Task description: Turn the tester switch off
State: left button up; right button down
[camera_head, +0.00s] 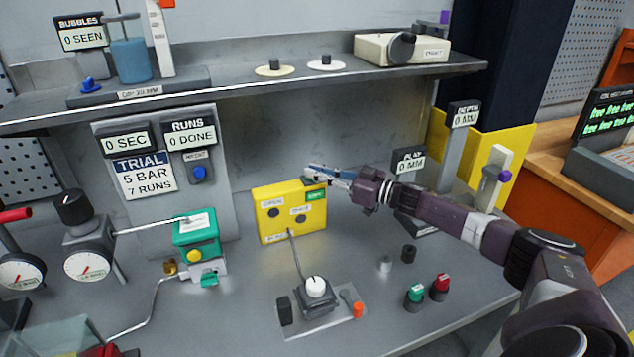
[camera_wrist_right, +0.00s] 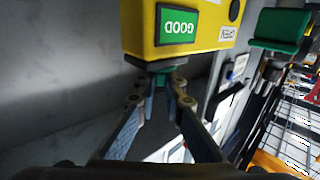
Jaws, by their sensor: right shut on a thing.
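The tester is a yellow box (camera_head: 284,228) standing on the grey bench in the head view, with a green display. In the right wrist view the tester (camera_wrist_right: 205,48) appears close up, and its green display (camera_wrist_right: 178,28) reads GOOD. My right gripper (camera_head: 312,174) reaches in from the right to the box's upper right edge. In the wrist view my right gripper (camera_wrist_right: 165,88) is shut on a small dark green switch (camera_wrist_right: 161,72) that sticks out of the box. The fingertips partly hide the switch, so its setting cannot be told. My left gripper is not in view.
A white-knobbed joystick-like unit (camera_head: 316,289) with a cable stands in front of the tester. A green box (camera_head: 197,228) with pipes is to the left. Green and red caps (camera_head: 439,285) stand at the front right. A shelf (camera_head: 240,92) overhangs behind.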

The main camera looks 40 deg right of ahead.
jog(key=shift+w+r+n+g+y+b, duration=0.1)
jog(key=shift+n+g+y+b, duration=0.25)
jog(key=shift+y+b, duration=0.25)
jog(key=c, duration=2)
grip_release()
jog(key=shift+w, duration=0.1)
jog(key=shift+v, duration=6)
jog(key=shift+f, duration=0.2)
